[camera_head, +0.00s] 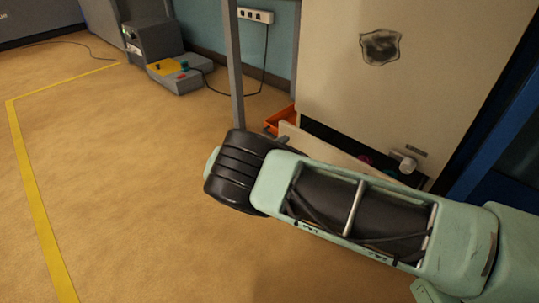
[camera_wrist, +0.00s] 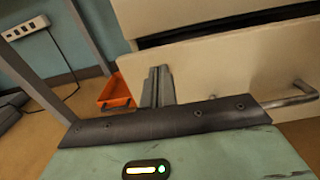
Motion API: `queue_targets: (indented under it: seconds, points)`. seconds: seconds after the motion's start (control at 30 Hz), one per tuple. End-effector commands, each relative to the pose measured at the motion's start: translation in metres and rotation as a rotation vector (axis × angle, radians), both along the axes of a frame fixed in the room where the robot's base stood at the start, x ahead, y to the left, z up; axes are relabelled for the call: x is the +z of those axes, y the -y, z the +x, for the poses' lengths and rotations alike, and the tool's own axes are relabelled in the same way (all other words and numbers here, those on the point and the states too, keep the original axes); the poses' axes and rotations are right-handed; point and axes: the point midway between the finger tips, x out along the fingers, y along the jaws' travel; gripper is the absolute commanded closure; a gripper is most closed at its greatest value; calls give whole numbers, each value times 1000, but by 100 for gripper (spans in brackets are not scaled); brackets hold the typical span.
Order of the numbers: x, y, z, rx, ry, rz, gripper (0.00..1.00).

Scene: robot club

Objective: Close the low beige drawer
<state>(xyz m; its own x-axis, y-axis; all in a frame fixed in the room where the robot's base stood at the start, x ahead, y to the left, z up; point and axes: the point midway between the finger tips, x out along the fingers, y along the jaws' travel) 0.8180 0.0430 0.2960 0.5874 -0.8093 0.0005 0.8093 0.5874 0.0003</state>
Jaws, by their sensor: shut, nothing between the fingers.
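The low beige drawer (camera_head: 320,145) stands partly open at the bottom of a beige cabinet (camera_head: 415,95). A dark gap shows above its front, with pink and teal things inside. In the wrist view the drawer front (camera_wrist: 215,72) fills the middle and right, with a metal bar handle (camera_wrist: 290,98) at its right. My gripper (camera_wrist: 158,75) is shut and empty, with its fingertips at the left part of the drawer front. I cannot tell whether they touch it. In the head view my arm hides the lower part of the drawer front.
A grey-and-yellow device (camera_head: 176,72) and a power strip (camera_head: 256,15) are farther back. A blue frame (camera_head: 500,120) stands at right. The floor at left is clear.

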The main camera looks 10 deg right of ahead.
Motion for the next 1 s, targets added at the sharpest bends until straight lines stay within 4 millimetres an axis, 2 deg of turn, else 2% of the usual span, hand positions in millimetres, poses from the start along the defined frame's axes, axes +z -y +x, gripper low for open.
queue_targets:
  seconds: [0.1,0.23,0.7,0.77,1.0]
  points:
    - [-4,14,10,-2,0,1,100]
    - [-2,22,16,-1,1,1,100]
    - [0,28,20,0,0,0,100]
    - [1,34,25,-2,0,0,100]
    - [0,80,58,-3,0,0,100]
